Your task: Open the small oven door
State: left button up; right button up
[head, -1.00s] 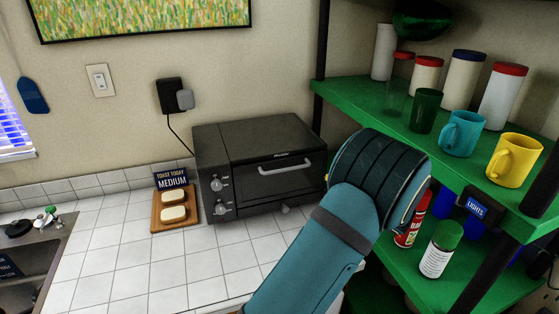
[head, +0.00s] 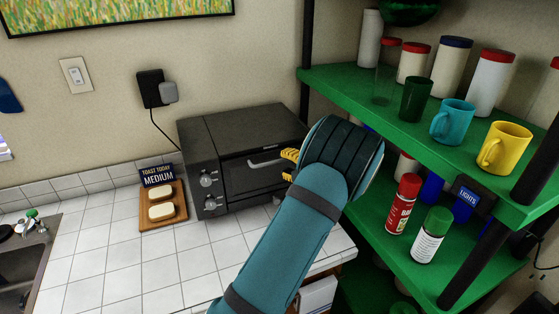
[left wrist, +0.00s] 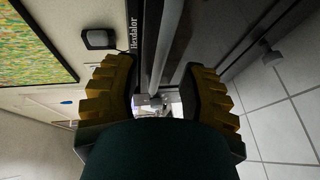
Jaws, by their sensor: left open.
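The small dark oven (head: 245,135) stands on the white tiled counter against the wall. Its front door (head: 245,180) looks shut, with a silver bar handle (head: 265,162) across its upper part. My left gripper (head: 289,164) is at the right end of the handle, its yellow fingertips showing past my teal arm, which hides the oven's right front. In the left wrist view my left gripper (left wrist: 158,82) is open, and the silver handle (left wrist: 170,40) runs between the two fingers' lines. Whether either finger touches it I cannot tell. My right gripper is not in view.
Green shelves (head: 400,120) with mugs, a red bottle (head: 403,203) and a green-capped can (head: 431,236) are close right of my arm. The front counter is clear.

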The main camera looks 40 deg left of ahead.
aim_at(280, 161)
pick_arm(q)
jog(key=shift+x, duration=1.8)
grip_shut()
